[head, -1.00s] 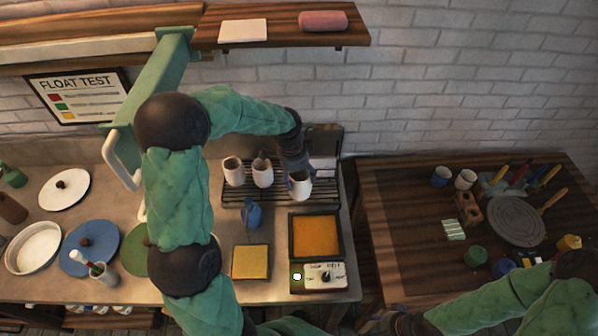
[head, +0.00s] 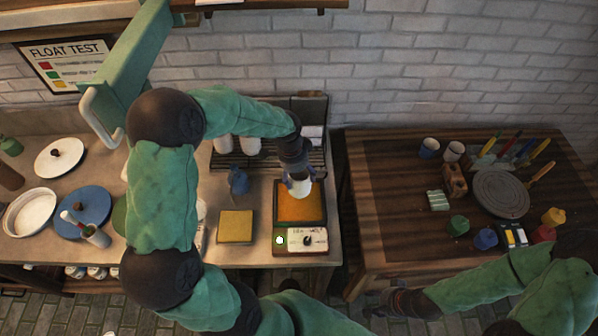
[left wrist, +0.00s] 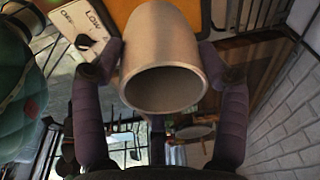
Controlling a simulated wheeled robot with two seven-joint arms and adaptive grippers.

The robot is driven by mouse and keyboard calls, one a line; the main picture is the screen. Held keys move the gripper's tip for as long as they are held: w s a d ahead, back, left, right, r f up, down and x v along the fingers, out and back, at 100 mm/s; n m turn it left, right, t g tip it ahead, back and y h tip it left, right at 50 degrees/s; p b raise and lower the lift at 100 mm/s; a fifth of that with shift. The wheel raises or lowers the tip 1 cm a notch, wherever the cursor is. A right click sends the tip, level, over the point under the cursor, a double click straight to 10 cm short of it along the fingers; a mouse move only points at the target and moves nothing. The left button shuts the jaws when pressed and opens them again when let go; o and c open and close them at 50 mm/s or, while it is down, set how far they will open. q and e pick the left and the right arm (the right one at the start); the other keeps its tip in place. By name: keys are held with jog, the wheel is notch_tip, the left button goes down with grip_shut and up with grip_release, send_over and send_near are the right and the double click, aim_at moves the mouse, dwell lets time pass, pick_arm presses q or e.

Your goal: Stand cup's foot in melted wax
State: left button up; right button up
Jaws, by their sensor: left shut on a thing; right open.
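I cannot tell whether the foot touches the wax. My right gripper (head: 378,306) is low at the front of the dark table, open and apart from any object.
The wax heater has a dial panel (head: 307,240) and a lit green light. A yellow sponge (head: 236,226) and a blue figure-like bottle (head: 238,180) stand to its left. A black rack (head: 270,155) with white cups is behind. The dark table (head: 390,220) holds several tools and pots.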

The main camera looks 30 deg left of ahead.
pick_arm(q)
jog(key=shift+f+b, duration=2.75)
jog(key=shift+f, duration=1.15)
jog(key=shift+f, duration=0.4)
jog(key=shift+r, duration=0.15)
jog(key=shift+r+p, duration=1.65)
jog(key=shift+r, duration=0.8)
jog(key=shift+r+p, duration=1.5)
jog(key=shift+r, duration=0.5)
jog(key=shift+d+f, duration=0.1)
